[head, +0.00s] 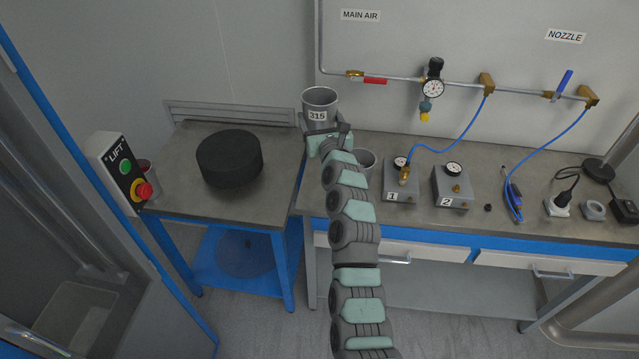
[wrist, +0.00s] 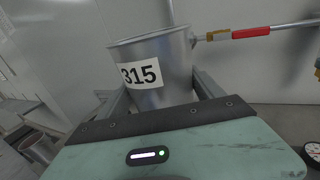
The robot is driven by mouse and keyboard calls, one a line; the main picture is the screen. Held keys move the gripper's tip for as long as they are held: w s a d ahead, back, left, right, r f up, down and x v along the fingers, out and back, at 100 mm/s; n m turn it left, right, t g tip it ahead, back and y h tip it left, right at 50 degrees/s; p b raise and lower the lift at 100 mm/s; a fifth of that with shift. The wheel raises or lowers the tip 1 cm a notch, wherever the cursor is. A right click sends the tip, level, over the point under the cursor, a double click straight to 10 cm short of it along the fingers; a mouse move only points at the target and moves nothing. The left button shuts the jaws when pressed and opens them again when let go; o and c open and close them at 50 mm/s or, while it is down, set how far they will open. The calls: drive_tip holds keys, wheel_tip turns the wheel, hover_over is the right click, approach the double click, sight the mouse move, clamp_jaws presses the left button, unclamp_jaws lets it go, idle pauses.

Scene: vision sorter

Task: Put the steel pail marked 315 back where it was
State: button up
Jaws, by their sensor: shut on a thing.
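The steel pail marked 315 (head: 319,98) is in my gripper (head: 322,132) at the back left corner of the workbench, near the wall. In the wrist view the pail (wrist: 165,60) stands upright between the two fingers, with its label facing left of centre. My gripper (wrist: 160,98) is shut on the pail's sides. My gripper and arm hide the pail's lower part in the head view, so I cannot tell if its base touches the bench. A second grey pail or cup (head: 366,160) stands on the bench just right of my gripper, partly hidden by my arm.
A black round block (head: 229,158) sits on the left table (head: 180,205). Another can (head: 147,172) stands behind the LIFT button box (head: 124,172). Gauge boxes 1 (head: 400,184) and 2 (head: 452,187) stand to the right. The air pipe (head: 400,78) with a red-handled valve (head: 374,80) runs along the wall.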

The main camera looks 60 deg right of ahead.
drive_tip(key=shift+f+b, duration=6.2)
drive_tip(key=shift+f, duration=3.75)
drive_tip(key=o, duration=1.8)
drive_tip(key=shift+r, duration=0.1)
drive_tip(key=shift+r, duration=0.15)
drive_tip(key=shift+s+a+r+p, duration=0.1)
drive_tip(key=shift+s+a+p, duration=0.25)
drive_tip(key=shift+p, duration=0.4)
drive_tip(key=p+v, duration=0.4)
drive_tip(key=v, duration=0.7)
